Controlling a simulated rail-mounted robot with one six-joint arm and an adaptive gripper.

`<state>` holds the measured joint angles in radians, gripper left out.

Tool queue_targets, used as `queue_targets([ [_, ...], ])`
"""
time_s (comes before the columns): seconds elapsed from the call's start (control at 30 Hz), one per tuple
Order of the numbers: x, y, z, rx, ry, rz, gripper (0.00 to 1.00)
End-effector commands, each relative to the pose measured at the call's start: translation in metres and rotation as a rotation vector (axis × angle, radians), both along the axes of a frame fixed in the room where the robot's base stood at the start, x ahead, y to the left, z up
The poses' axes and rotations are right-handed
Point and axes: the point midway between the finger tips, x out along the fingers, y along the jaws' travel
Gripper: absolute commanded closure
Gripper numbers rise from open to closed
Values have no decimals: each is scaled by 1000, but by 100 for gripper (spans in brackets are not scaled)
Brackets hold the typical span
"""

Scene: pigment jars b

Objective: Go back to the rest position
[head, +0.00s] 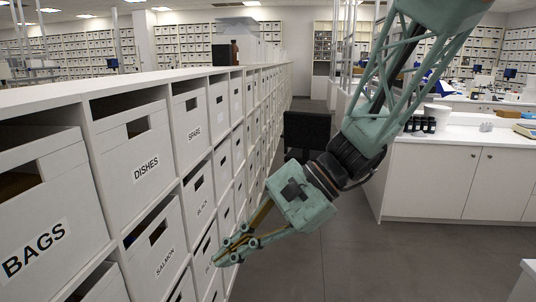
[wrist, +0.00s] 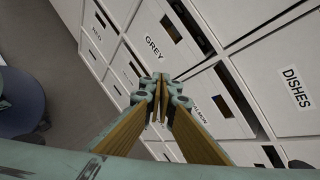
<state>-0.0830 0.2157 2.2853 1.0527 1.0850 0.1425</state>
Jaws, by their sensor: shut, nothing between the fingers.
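My gripper (head: 222,258) is shut and empty, reaching down and left in front of the white box shelving in the head view. In the wrist view my gripper (wrist: 161,80) has its fingertips together, in front of the box labelled GREY (wrist: 155,47). I cannot tell whether the tips touch a box front. The box labelled SALMON (head: 165,250) is left of the gripper in the head view, and the box labelled DISHES (head: 146,168) is above that one.
The shelving's long white top (head: 150,82) runs away along the left. A black chair (head: 306,132) stands in the aisle beyond my arm. A white counter (head: 455,180) with jars stands at the right. Grey floor (head: 300,262) is open between shelving and counter.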

Motion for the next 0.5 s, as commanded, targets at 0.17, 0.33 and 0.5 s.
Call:
queue_targets([
  [0.17, -22, -18, 10, -50, -65, 52, 100],
  [0.33, -41, -36, 17, -100, -124, 102, 100],
  [0.5, -60, -55, 23, -150, -184, 151, 100],
])
